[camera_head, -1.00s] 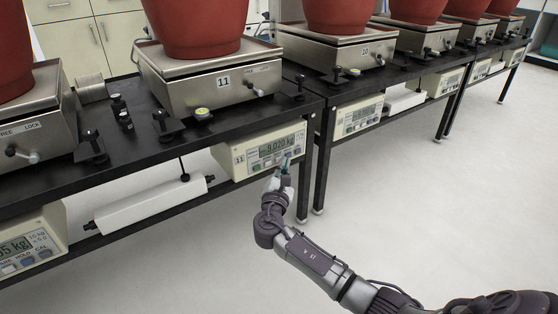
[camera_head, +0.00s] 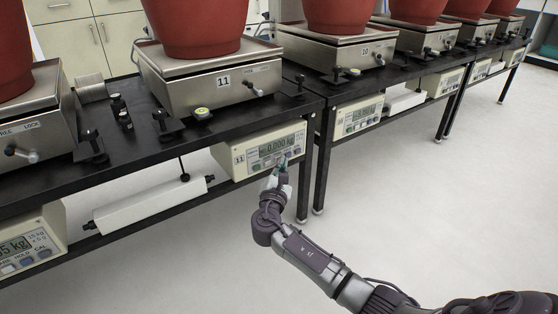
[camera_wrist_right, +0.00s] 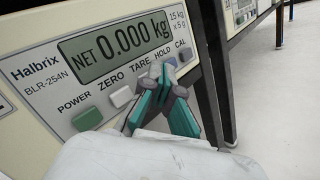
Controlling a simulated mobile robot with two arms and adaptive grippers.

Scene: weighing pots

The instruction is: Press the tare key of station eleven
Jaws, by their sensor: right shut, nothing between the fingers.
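The station eleven indicator (camera_head: 238,160) is a cream box under the black bench, marked 11. It also shows in the right wrist view (camera_wrist_right: 30,58), where its display (camera_wrist_right: 115,45) reads NET 0.000 kg. Below the display are the green POWER key (camera_wrist_right: 87,118), the white ZERO key (camera_wrist_right: 122,97) and the HOLD and CAL keys. My right gripper (camera_head: 281,164) is shut and empty. Its teal fingertips (camera_wrist_right: 158,78) are at the key row under the TARE label and hide the tare key. I cannot tell whether they touch it. My left gripper is not in view.
The station eleven scale (camera_head: 208,90) bears a red-brown pot (camera_head: 197,25) on the bench (camera_head: 255,116). A white bar-shaped box (camera_head: 150,203) hangs left of the indicator. A bench leg (camera_head: 305,185) stands just right of my gripper. The floor in front is clear.

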